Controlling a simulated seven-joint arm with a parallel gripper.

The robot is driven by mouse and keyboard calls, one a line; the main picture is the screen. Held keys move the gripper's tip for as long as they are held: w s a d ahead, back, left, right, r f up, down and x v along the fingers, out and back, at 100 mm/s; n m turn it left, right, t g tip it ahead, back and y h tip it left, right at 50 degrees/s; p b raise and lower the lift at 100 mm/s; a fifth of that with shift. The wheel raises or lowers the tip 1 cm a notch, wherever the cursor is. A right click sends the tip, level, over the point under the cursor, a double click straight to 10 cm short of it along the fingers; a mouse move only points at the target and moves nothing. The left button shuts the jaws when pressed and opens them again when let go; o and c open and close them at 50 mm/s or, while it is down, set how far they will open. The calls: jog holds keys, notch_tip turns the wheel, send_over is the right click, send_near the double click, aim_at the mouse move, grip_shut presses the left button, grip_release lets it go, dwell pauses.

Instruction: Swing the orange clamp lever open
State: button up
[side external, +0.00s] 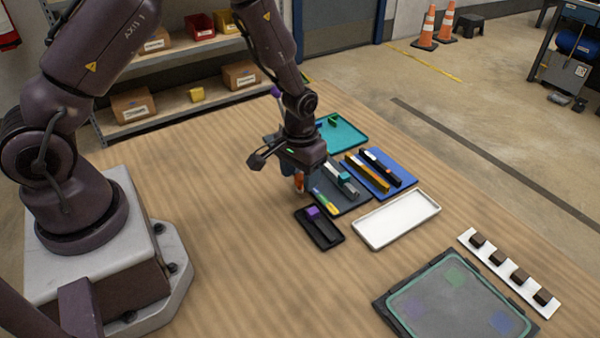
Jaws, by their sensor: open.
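A small orange part (299,182), which looks like the clamp lever, shows just under my gripper (302,170). My gripper points down over the left end of a dark grey tray (349,206). Its jaws are open, but the fingertips are small and partly hidden by the wrist. I cannot tell whether they touch the orange part. Most of the clamp is hidden behind my gripper, so the lever's angle cannot be told.
The grey tray holds a teal block (344,177) and a multicoloured strip. A black tray (327,239) with a purple block stands in front. A blue tray (398,185), a teal tray (352,132) and an empty white tray (372,236) are close by.

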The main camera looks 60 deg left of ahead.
jog(key=shift+f, duration=0.2)
jog(key=shift+c, duration=0.5)
grip_shut()
